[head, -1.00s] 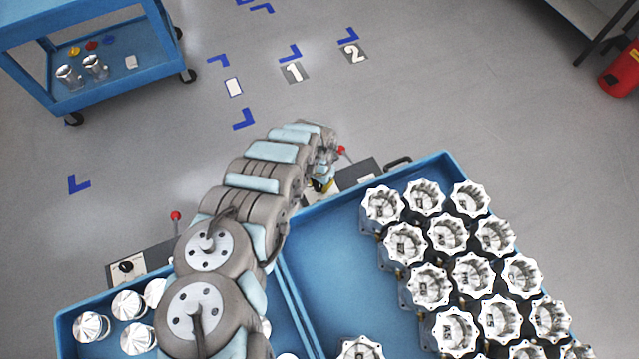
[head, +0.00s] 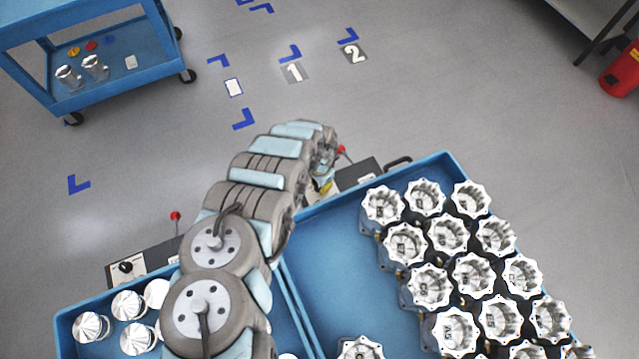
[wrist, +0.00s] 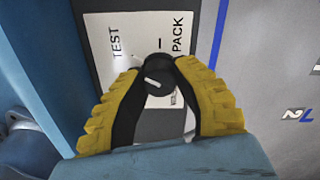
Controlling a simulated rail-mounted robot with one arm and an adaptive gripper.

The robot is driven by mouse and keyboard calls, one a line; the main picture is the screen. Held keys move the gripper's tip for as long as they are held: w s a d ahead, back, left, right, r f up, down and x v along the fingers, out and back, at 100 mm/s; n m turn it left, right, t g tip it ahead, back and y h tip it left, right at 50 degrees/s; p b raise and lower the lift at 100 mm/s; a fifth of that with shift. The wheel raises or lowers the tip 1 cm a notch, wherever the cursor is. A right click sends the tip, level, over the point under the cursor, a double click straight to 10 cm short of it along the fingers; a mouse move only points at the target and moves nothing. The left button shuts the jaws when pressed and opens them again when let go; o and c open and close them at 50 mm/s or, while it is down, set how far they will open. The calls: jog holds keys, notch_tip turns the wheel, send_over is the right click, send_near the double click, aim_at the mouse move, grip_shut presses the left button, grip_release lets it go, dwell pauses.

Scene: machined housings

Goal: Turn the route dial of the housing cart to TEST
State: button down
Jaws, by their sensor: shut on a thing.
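The housing cart (head: 330,250) is the blue cart at the right in the head view, with a grey panel (head: 358,174) on its far edge. In the wrist view its route dial (wrist: 158,80) is a round black knob with a short white line, on a white plate (wrist: 103,30). The plate reads TEST (wrist: 117,42) at left and PACK (wrist: 180,32) at right; another label is mostly hidden. My gripper (wrist: 160,68) has its yellow-backed fingers shut on the dial. The white line slants from upper left to lower right; I cannot tell which label it points at.
Silver housings (head: 448,233) fill the cart's right side. A red-knobbed lever (head: 341,151) stands by the panel. Another blue cart (head: 70,311) with silver parts is at lower left.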

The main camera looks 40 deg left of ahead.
jog(key=c, duration=0.7)
grip_release()
jog(key=shift+f, duration=0.1)
jog(key=shift+r, duration=6.05)
